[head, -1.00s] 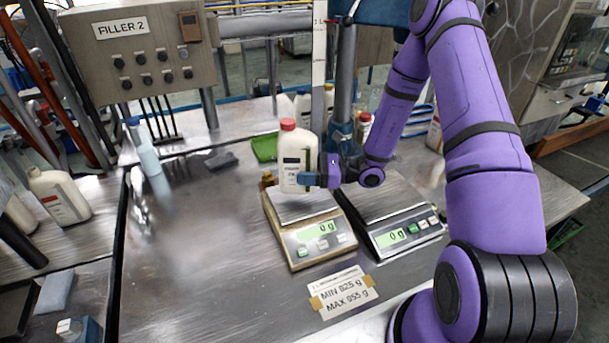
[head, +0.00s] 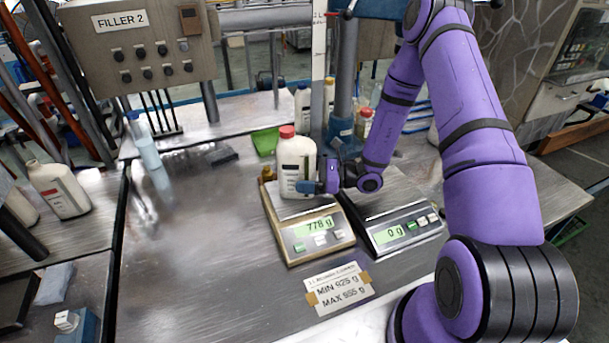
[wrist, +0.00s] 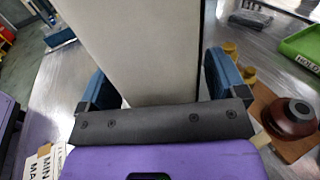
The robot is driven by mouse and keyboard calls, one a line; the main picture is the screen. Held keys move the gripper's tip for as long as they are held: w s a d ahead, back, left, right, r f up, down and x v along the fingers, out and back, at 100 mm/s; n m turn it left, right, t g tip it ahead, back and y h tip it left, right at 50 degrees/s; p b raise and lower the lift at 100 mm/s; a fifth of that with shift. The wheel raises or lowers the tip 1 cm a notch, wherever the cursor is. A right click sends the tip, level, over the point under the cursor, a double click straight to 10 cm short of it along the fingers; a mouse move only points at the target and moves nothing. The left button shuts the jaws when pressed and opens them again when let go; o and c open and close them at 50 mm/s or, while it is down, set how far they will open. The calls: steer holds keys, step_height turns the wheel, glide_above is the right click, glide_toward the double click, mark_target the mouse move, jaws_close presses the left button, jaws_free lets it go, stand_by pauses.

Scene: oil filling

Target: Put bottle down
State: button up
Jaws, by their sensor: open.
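The white bottle (head: 296,163) with a red cap stands upright on the left scale (head: 315,239), whose display reads 778 g. My gripper (head: 310,187) is at the bottle's lower part, with its blue fingers on either side. In the wrist view the bottle (wrist: 145,45) fills the space between the two fingers of my gripper (wrist: 155,80). The jaws are open around it. The bottle's base is partly hidden by the fingers in the head view.
A second scale (head: 397,233) reading 0 g stands just right. A paper label (head: 338,289) with weight limits lies in front. A green tray (head: 265,142) and more bottles stand behind. The table to the left is mostly clear.

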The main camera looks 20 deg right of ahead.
steer(key=shift+r, duration=0.1)
steer(key=shift+d, duration=0.15)
steer(key=v, duration=1.1)
steer(key=s+a+r+n+g+h, duration=0.2)
steer(key=s+r+n+g, duration=0.1)
steer(key=r+n, duration=0.3)
steer(key=s+a+r+n+g+h, duration=0.2)
steer(key=s+a+r+n+g, duration=0.1)
steer(key=r, duration=0.5)
steer(key=s+a+r+n+g+h, duration=0.2)
steer(key=s+r+n+g+h, duration=0.1)
steer(key=r+n, duration=0.3)
steer(key=s+d+r+n+t+h, duration=0.2)
steer(key=s+r+n+t+h, duration=0.5)
steer(key=s+r, duration=0.9)
steer(key=shift+r+n+h, duration=0.35)
steer(key=shift+n+h, duration=0.05)
steer(key=shift+h, duration=0.8)
stand_by(1.8)
